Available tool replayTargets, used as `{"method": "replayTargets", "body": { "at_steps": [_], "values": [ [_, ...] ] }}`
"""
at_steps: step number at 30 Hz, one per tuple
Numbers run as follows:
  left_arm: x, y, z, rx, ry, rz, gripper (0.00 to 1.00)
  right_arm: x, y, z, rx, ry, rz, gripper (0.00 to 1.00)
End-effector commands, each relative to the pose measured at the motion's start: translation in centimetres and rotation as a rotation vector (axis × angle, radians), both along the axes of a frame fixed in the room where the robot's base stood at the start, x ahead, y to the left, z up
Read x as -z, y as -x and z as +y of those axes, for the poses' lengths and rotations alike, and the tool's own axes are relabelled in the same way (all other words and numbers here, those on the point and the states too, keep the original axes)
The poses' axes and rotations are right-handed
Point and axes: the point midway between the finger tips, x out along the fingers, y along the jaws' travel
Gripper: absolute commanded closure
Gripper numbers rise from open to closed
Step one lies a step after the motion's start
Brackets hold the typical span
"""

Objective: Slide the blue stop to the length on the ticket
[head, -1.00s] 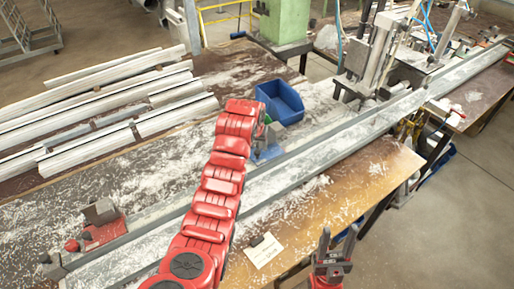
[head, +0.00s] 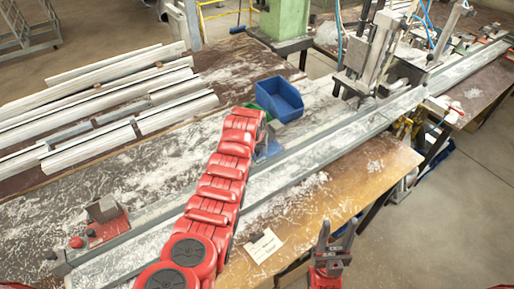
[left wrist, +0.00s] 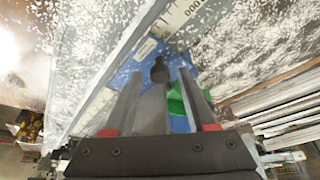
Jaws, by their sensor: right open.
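The blue stop (head: 269,151) sits on the long grey rail, just right of my left arm's end and partly hidden by it. In the left wrist view, blue surfaces (left wrist: 180,62) show beyond the fingers. My left gripper (left wrist: 158,74) has its fingers apart, with a dark round knob (left wrist: 160,70) in the gap near the tips; I cannot tell whether they touch it. The ticket (head: 264,246), a pale card, lies on the front wooden board; its writing is too small to read. My right gripper (head: 337,236) is open and empty at the front edge.
A blue bin (head: 281,99) stands behind the rail. A red clamp block (head: 103,222) is at the rail's left end, and a machine (head: 372,55) stands over its right part. Pale profiles (head: 110,98) lie at the back left. The rail between arm and machine looks clear.

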Motion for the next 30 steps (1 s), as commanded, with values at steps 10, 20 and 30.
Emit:
{"method": "replayTargets", "body": {
  "at_steps": [10, 20, 30],
  "values": [
    [0.02, 0.01, 0.0, 0.0, 0.0, 0.0, 1.0, 0.0, 0.0, 0.0, 0.0, 0.0, 0.0, 0.5],
    [0.02, 0.01, 0.0, 0.0, 0.0, 0.0, 1.0, 0.0, 0.0, 0.0, 0.0, 0.0, 0.0, 0.5],
    [0.02, 0.01, 0.0, 0.0, 0.0, 0.001, 1.0, 0.0, 0.0, 0.0, 0.0, 0.0, 0.0, 0.5]
  ]
}}
